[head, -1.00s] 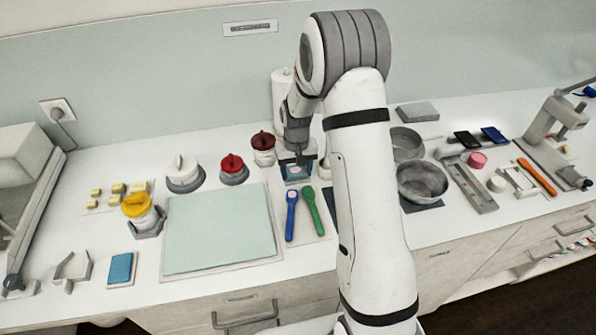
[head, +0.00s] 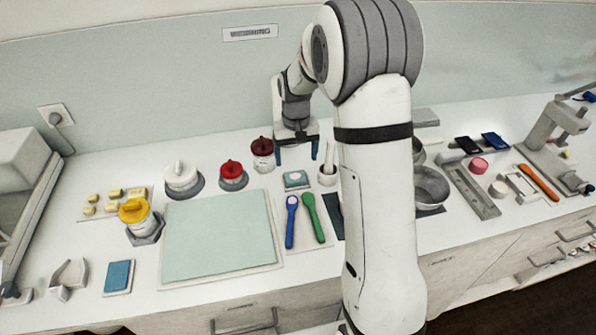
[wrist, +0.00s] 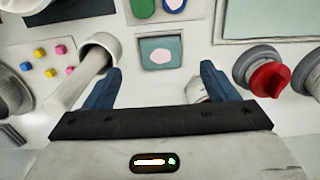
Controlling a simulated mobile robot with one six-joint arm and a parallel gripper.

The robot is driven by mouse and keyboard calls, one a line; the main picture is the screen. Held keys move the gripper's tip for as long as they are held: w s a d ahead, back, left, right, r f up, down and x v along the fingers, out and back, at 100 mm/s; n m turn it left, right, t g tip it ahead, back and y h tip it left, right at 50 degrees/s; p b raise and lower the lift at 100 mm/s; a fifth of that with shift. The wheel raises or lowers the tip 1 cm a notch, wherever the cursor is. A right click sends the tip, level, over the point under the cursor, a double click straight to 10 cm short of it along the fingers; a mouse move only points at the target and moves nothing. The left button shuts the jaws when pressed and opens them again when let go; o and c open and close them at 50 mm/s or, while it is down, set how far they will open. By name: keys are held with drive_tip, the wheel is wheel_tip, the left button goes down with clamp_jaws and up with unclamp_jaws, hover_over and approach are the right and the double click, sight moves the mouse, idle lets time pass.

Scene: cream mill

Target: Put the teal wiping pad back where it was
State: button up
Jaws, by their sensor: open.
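The teal wiping pad (head: 295,178) lies flat on a small light holder on the counter, behind the blue and green spoons. It has a pale pinkish patch on top. In the wrist view the pad (wrist: 161,50) sits beyond and between my two blue fingers, apart from them. My gripper (head: 297,157) is open and empty, above and behind the pad. In the wrist view my gripper (wrist: 158,80) shows its fingers spread wide.
Close by stand a dark-red-lidded jar (head: 262,154), a red-knobbed weight (head: 232,176) and a white mortar with pestle (head: 328,172). In front lie a blue spoon (head: 291,220), a green spoon (head: 313,215) and a large pale green mat (head: 218,235). A blue pad (head: 119,276) lies front left.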

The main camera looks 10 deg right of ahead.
drive_tip(key=s+r+t, duration=0.2)
drive_tip(key=s+r, duration=1.1)
drive_tip(key=s, duration=0.1)
drive_tip(key=s+t, duration=0.1)
drive_tip(key=s, duration=1.3)
drive_tip(key=shift+d, duration=0.35)
